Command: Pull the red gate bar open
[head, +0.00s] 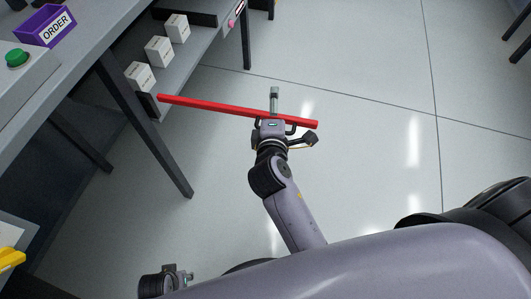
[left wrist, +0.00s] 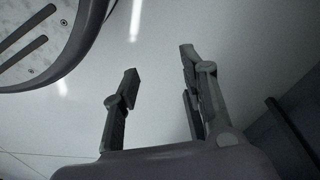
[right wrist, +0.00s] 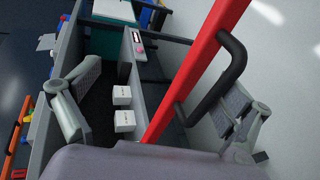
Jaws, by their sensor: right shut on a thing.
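The red gate bar (head: 215,107) reaches from the lower shelf's near corner out over open floor to the right. It also shows as a long red beam in the right wrist view (right wrist: 196,65), with a black handle (right wrist: 220,80) on its side. My right gripper (head: 272,123) is at the bar's outer part, shut on the handle; its fingers stand on either side in the right wrist view (right wrist: 160,108). The exact contact is partly hidden. My left gripper (head: 175,279) is low near my base. In the left wrist view (left wrist: 158,75) its fingers are apart and empty.
Several white boxes, such as this one (head: 159,50), stand on the lower shelf (head: 195,55). The upper table (head: 75,70) has a purple ORDER bin (head: 45,27) and a green button (head: 17,57). Table legs (head: 150,130) stand left of my right arm. Floor (head: 375,90) on the right is clear.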

